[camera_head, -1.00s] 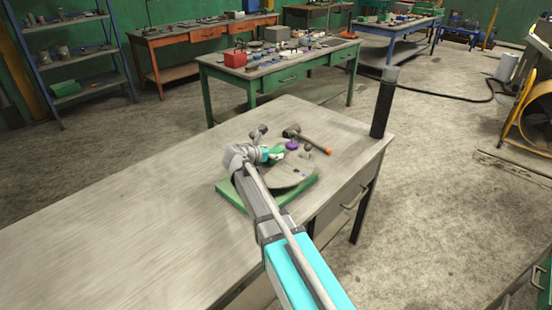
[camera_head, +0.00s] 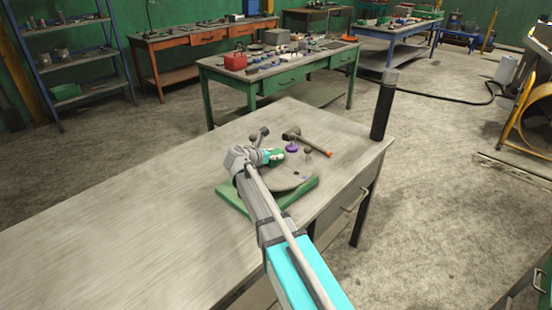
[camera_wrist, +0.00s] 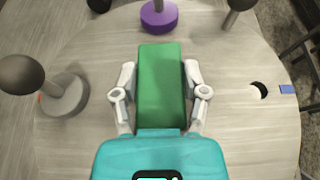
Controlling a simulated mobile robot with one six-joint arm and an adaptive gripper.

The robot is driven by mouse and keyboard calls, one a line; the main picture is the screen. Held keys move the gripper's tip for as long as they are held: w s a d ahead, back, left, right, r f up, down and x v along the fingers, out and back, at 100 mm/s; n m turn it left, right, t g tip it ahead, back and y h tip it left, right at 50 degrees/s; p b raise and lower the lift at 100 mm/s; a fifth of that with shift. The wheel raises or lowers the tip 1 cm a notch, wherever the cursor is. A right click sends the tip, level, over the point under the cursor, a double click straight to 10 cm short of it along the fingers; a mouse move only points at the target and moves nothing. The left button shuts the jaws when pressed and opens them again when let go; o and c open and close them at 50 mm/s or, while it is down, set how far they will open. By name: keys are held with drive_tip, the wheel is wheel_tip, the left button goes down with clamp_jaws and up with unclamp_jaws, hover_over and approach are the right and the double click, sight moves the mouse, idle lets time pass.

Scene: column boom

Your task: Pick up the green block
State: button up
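The green block (camera_wrist: 160,85) lies lengthwise between the two fingers of my gripper (camera_wrist: 160,78) in the wrist view. A finger rests against each long side, with no clear gap, so the gripper looks shut on it. In the head view the green block (camera_head: 277,156) shows at the tip of my arm, over the round grey disc (camera_head: 292,180). My gripper (camera_head: 268,156) is partly hidden there. I cannot tell whether the block touches the disc.
The disc sits on a green base (camera_head: 233,199) on the workbench (camera_head: 120,225). A purple-based knob (camera_wrist: 158,16) stands just beyond the block, and a grey ball-topped knob (camera_wrist: 62,92) stands to the left. A hammer (camera_head: 308,141) lies behind. The bench's left side is clear.

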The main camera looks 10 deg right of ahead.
drive_tip(key=c, duration=0.4)
drive_tip(key=shift+w, duration=0.1)
drive_tip(key=shift+r, duration=0.15)
drive_tip(key=shift+r+p, duration=0.95)
drive_tip(key=shift+p, duration=0.15)
drive_tip(key=s+r+p, duration=1)
drive_tip(key=s, duration=0.4)
drive_tip(key=shift+a+r+p, duration=0.4)
